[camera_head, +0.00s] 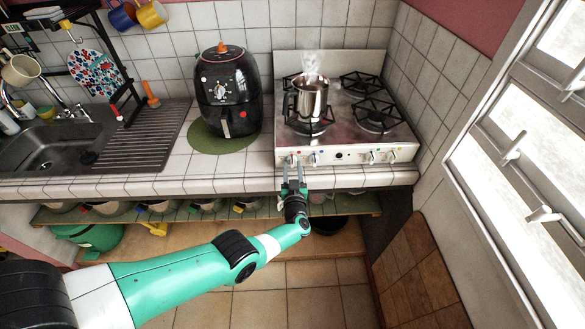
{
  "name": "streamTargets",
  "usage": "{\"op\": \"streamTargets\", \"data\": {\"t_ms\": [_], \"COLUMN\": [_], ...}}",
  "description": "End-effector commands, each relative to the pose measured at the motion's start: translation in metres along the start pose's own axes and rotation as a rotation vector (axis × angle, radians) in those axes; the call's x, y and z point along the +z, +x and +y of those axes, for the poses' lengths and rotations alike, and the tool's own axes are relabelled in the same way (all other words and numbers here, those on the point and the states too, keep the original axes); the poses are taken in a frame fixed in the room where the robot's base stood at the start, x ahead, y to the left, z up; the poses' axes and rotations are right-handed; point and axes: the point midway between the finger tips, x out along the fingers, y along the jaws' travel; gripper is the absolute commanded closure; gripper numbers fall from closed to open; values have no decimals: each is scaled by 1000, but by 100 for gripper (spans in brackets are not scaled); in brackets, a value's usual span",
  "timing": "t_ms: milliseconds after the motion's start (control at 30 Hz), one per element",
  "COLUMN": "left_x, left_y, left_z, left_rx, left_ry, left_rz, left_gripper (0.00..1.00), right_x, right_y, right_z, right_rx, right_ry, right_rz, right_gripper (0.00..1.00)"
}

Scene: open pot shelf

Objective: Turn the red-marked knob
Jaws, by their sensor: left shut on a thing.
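The stove (345,153) stands at the counter's right end, with a row of knobs along its front panel. My left gripper (293,168) is at the left end of this panel, pointing at the leftmost knob (294,160), and is shut on it. The fingers hide part of that knob, and a small red mark shows near it. Another knob (314,158) with a blue mark sits just to its right. More knobs sit at the panel's right side, one with a red mark (371,156). My right gripper does not show.
A steaming metal pot (312,98) stands on the front left burner above my gripper. A black air fryer (228,90) stands on a green mat left of the stove. An open shelf (150,216) with pots runs below the counter edge.

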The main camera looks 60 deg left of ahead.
Motion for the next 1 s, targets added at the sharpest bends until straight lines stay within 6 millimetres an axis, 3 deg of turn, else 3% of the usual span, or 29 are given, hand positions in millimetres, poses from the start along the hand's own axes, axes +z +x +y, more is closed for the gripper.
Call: {"op": "streamTargets", "data": {"t_ms": [300,333,467,800,1000], "left_x": [-2,-2,-1,-2,-8], "left_y": [0,0,0,-3,-35], "left_z": [0,0,0,0,0], "left_rx": [-1,-1,-1,0,3], "left_ry": [1,1,0,0,2], "left_rz": [4,4,3,1,-1], "left_gripper": [100,52,29,28,28], "right_x": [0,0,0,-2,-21], "right_y": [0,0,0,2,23], "right_z": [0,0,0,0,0], "right_rx": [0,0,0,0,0], "right_ry": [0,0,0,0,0], "right_rz": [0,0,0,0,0], "right_gripper": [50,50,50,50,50]}}
